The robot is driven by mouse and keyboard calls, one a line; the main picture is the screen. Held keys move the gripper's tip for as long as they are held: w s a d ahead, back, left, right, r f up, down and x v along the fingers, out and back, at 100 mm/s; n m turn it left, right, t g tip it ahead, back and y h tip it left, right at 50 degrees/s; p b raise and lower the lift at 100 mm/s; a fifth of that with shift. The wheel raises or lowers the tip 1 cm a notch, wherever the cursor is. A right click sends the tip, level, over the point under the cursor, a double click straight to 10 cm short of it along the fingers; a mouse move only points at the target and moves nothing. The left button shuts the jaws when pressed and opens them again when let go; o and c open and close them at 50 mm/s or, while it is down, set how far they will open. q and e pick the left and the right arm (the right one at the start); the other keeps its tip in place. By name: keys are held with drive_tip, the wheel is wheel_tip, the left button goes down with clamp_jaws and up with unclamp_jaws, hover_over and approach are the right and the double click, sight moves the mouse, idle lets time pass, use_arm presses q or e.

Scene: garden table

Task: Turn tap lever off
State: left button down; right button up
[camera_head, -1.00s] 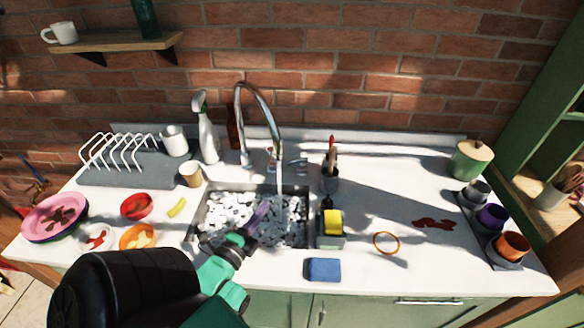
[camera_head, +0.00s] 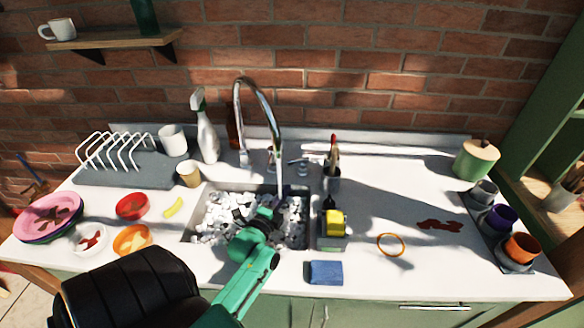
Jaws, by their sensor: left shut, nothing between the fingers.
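The chrome tap (camera_head: 262,103) stands behind the sink, its tall spout arching toward the basin. A pale vertical stream drops from the spout into the sink. The tap lever (camera_head: 300,161) is the small chrome part to the right of the tap base, sticking out sideways. My left gripper (camera_head: 270,203) is shut and empty, over the sink in front of the tap and below the lever in the picture. It is apart from the lever. Its fingertips are small and partly hidden by my green wrist. My right gripper is not in view.
The sink (camera_head: 186,232) holds white foam. To its right are a utensil holder (camera_head: 332,183) and a caddy with a yellow sponge (camera_head: 336,222). A spray bottle (camera_head: 207,138) stands left of the tap. A blue sponge (camera_head: 325,272) lies in front.

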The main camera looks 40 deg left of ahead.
use_arm(q)
approach(297, 163)
drive_tip(key=w+d, duration=0.2)
drive_tip(key=w, duration=0.2)
drive_tip(key=shift+w+a+r, duration=0.1)
drive_tip(key=shift+w+a, duration=0.25)
drive_tip(key=shift+a, duration=0.25)
drive_tip(key=shift+w+a, duration=0.35)
drive_tip(key=shift+a, duration=0.25)
drive_tip(key=shift+w+a, duration=0.2)
drive_tip(key=shift+a, duration=0.35)
drive_tip(key=shift+d, duration=0.1)
